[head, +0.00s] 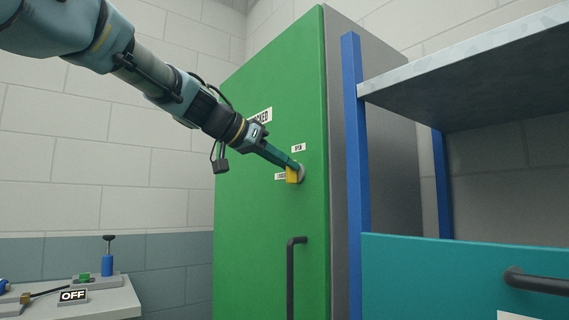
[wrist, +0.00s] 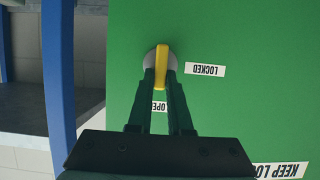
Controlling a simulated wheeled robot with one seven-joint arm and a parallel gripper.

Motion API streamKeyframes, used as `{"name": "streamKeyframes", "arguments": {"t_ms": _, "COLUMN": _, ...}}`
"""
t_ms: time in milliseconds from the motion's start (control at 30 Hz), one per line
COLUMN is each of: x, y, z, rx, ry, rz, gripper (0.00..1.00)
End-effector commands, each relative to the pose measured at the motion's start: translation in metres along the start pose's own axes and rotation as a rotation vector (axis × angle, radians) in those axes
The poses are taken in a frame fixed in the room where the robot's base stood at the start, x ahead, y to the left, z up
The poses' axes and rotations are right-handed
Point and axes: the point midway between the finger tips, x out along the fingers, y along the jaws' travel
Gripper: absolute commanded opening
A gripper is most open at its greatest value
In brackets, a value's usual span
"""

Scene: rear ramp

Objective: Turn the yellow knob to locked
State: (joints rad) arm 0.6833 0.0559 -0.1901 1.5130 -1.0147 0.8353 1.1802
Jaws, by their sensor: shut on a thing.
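The yellow knob (head: 292,175) is a short bar on a round grey base, on the front of the green cabinet door (head: 250,215). In the wrist view the knob (wrist: 162,62) stands upright in the picture, in line with the OPEN label (wrist: 160,106). The LOCKED label (wrist: 205,70) is off to its side, square to the bar. My gripper (wrist: 162,82) is shut on the knob, one finger on each side. In the head view my gripper (head: 295,167) reaches it from the upper left, and the fingers partly hide the knob.
A black door handle (head: 291,275) is below the knob. A blue-posted shelf (head: 352,130) with a teal drawer front (head: 460,262) stands to the right. A low bench (head: 110,296) with an OFF sign and small fittings is at lower left.

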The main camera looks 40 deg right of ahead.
Motion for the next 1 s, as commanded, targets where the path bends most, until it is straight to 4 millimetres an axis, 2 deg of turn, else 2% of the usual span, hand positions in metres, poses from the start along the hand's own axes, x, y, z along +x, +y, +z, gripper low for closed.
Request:
{"name": "streamKeyframes", "arguments": {"t_ms": 367, "x": 0.001, "y": -0.004, "z": 0.002, "rx": -0.114, "ry": 0.001, "rz": 0.047, "gripper": 0.0}}
{"name": "streamKeyframes", "arguments": {"t_ms": 1000, "x": 0.003, "y": -0.016, "z": 0.008, "rx": -0.655, "ry": 0.001, "rz": 0.27, "gripper": 0.0}}
